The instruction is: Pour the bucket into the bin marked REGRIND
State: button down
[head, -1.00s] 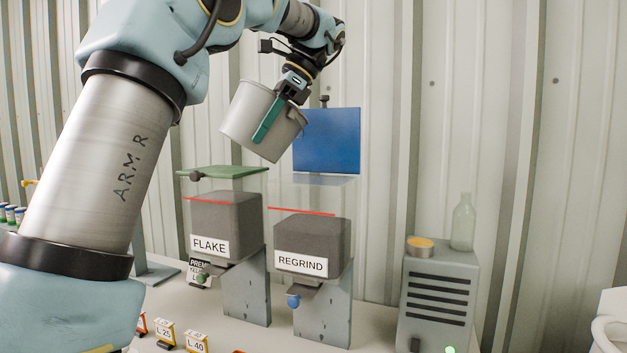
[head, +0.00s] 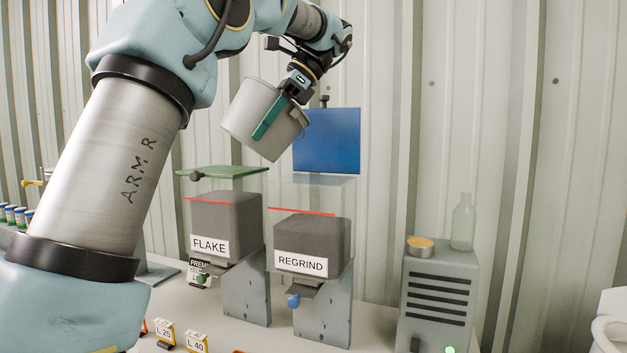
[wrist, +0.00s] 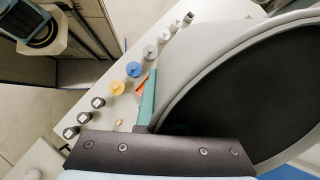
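The light grey bucket (head: 262,110) hangs in the air, tilted, up and left of the REGRIND bin. My gripper (head: 270,118) is shut on the bucket's wall, with a teal finger lying along its outside. In the wrist view the bucket (wrist: 200,62) fills the right side, its inside dark; I cannot tell how full it is. The REGRIND bin (head: 312,240) holds dark grey material reaching near a red line. Its blue lid (head: 328,140) stands open behind it. No stream of material shows between bucket and bin.
The FLAKE bin (head: 225,222) stands close on the left, its green lid (head: 222,171) level above it. A grey cabinet (head: 437,300) to the right carries a glass bottle (head: 463,225) and an orange-filled dish (head: 420,246). Small labelled blocks (head: 195,342) stand in front.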

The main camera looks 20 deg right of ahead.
jog(key=shift+r+y, duration=0.3)
jog(key=shift+r, duration=0.2)
jog(key=shift+w+a+r, duration=0.1)
jog(key=shift+w+a, duration=0.05)
jog(key=shift+w, duration=0.05)
dwell(1.1)
jog(key=shift+w+r+y, duration=0.25)
jog(key=shift+y, duration=0.05)
jog(key=shift+w+a+r, duration=0.1)
jog(key=shift+a+r, duration=0.05)
jog(key=shift+r, duration=0.25)
dwell(0.8)
jog(key=shift+w+r+y, duration=0.15)
jog(key=shift+r+y, duration=0.35)
jog(key=shift+y, duration=0.1)
dwell(0.7)
